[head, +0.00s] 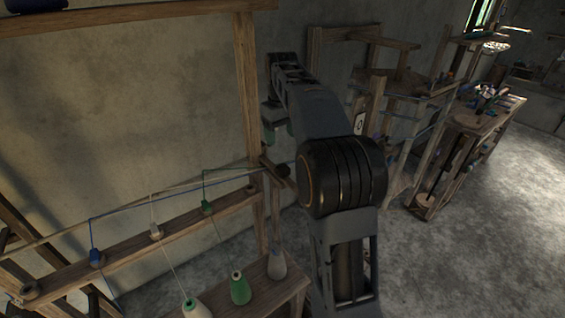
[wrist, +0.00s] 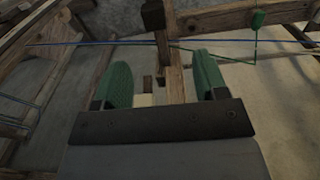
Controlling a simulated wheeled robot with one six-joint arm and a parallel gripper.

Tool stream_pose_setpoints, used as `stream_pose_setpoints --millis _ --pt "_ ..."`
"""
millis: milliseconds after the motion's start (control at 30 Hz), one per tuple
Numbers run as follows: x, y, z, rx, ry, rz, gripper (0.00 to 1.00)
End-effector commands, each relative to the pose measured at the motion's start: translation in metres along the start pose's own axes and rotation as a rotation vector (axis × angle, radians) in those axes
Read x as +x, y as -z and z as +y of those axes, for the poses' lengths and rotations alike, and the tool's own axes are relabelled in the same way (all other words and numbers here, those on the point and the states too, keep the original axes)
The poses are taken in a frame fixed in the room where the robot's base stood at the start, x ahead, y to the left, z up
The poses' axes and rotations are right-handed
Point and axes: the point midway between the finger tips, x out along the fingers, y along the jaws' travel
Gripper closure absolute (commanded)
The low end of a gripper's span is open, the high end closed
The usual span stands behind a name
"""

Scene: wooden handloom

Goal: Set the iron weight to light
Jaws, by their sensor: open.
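My gripper (wrist: 163,82) is open and empty, with its two green fingers apart in the wrist view. In the head view my gripper (head: 276,130) hangs at the end of my arm, mostly hidden by it. A dark block, perhaps the iron weight (wrist: 153,15), sits at the far end of a wooden bar (wrist: 173,78) beyond the fingers. A dark round piece (head: 283,171), perhaps the same weight, shows below the gripper beside the wooden post. I cannot tell its setting. A small cream block (wrist: 144,100) lies between the fingers in the picture, partly hidden by the gripper.
A blue thread (wrist: 90,43) crosses ahead of the fingers. A green spool (wrist: 257,18) hangs at the upper right. A wooden post (head: 247,100) and a rail (head: 150,237) with threads stand left of my arm. Cones (head: 240,289) stand below. Open floor (head: 490,230) lies right.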

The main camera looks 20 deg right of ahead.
Motion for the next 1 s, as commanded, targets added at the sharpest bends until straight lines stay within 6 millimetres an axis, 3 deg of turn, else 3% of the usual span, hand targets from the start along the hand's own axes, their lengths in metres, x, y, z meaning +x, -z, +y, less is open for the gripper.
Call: stream_pose_setpoints --millis 133,267,700,1000 --pt "-0.001 0.009 0.011 -0.01 0.007 -0.018 0.34" --pt "0.012 0.01 0.013 -0.014 0.01 -0.024 0.34" --pt "0.092 0.008 0.011 -0.015 0.01 -0.024 0.34" --pt "0.126 0.008 0.011 -0.015 0.009 -0.021 0.34"
